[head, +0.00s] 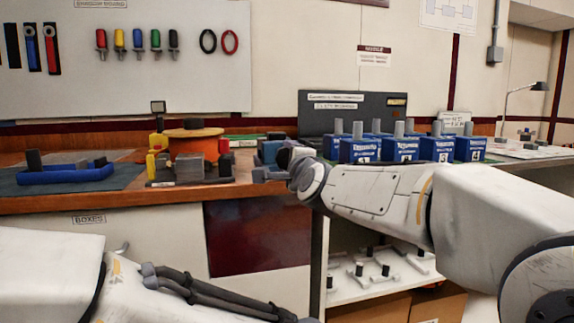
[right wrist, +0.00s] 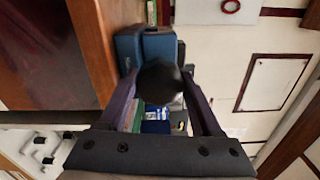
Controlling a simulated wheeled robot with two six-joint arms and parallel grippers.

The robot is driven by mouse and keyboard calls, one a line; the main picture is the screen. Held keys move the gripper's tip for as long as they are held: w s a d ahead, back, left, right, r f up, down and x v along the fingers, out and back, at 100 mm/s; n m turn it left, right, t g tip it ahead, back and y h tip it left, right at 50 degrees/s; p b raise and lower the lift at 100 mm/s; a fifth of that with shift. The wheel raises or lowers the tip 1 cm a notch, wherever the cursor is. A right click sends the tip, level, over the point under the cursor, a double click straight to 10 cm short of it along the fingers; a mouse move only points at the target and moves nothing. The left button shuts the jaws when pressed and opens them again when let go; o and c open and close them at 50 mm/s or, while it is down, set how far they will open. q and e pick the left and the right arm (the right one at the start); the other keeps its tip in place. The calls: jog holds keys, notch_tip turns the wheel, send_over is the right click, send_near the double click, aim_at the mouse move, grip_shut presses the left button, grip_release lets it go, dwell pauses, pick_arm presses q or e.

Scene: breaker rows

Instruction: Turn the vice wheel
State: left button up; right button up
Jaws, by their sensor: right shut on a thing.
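The blue vice (head: 270,150) stands at the bench's front edge in the head view, partly hidden by my right gripper. In the right wrist view its blue body (right wrist: 158,46) is beyond the fingers. My right gripper (head: 277,164) is at the vice's front. In the right wrist view, a round black part (right wrist: 160,82), seemingly the vice wheel's knob or hub, sits between the two fingers (right wrist: 162,92), which are shut on it. The rest of the wheel is hidden. My left arm is low at the left, and its gripper does not show.
Several blue boxes with grey posts (head: 407,149) stand right of the vice. An orange-topped spool (head: 193,134) and grey blocks (head: 190,170) stand to its left. A blue tray (head: 65,174) lies farther left. Below the bench, a white shelf (head: 372,290) holds small fittings.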

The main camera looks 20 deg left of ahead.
jog(key=shift+w+d, duration=0.1)
dwell(0.4)
jog(key=o, duration=1.4)
jog(key=v, duration=1)
jog(key=shift+d, duration=0.2)
